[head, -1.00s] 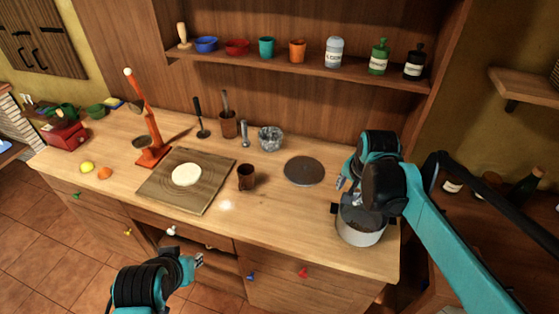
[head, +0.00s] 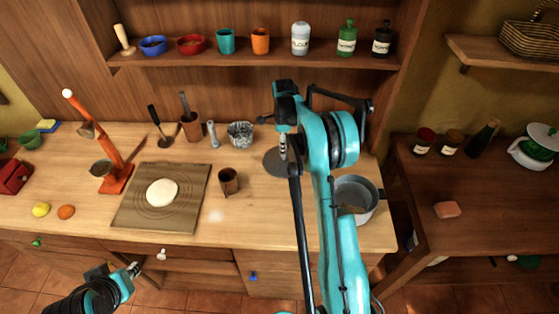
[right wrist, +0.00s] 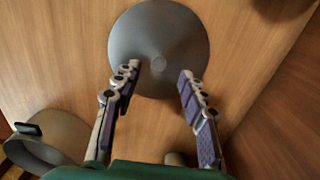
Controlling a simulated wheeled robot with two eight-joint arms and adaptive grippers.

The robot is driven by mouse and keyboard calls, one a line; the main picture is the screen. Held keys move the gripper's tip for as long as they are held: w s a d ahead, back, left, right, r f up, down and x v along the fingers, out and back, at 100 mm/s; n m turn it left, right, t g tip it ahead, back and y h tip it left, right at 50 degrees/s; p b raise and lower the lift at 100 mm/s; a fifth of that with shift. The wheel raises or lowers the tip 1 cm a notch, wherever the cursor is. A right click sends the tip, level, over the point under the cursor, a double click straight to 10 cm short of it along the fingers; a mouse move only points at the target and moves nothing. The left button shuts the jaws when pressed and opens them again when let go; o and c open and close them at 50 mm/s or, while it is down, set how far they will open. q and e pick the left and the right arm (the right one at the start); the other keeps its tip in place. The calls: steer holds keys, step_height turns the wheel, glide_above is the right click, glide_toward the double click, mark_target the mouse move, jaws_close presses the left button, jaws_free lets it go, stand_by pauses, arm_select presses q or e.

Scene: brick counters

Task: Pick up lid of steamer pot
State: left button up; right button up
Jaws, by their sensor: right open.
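The lid appears to be the flat round dark-grey disc (head: 273,163) on the wooden counter, partly hidden by my right arm. In the right wrist view the disc (right wrist: 182,30) has a small pale spot at its centre. My right gripper (head: 283,152) is over the disc. The right wrist view shows the right gripper (right wrist: 158,72) open and empty, its fingers on either side of the disc's centre. An open grey pot (head: 368,209) stands right of my arm. My left gripper (head: 134,269) is low at the left, away from the disc, its jaws too small to judge.
A brown cup (head: 229,182) and a board (head: 130,210) with pale dough are left of the disc. A crumpled-looking grey bowl (head: 240,134) stands behind. A shelf (head: 210,63) with jars and bowls crosses the back. A white-and-green pot (head: 535,150) sits on the right-hand table.

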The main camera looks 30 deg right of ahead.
mark_target(283, 159)
step_height(283, 159, down, 6)
steer(key=shift+s+d+r+b, duration=0.1)
steer(key=shift+r+b, duration=0.15)
steer(key=shift+b, duration=0.3)
steer(key=shift+r, duration=0.1)
jaws_close()
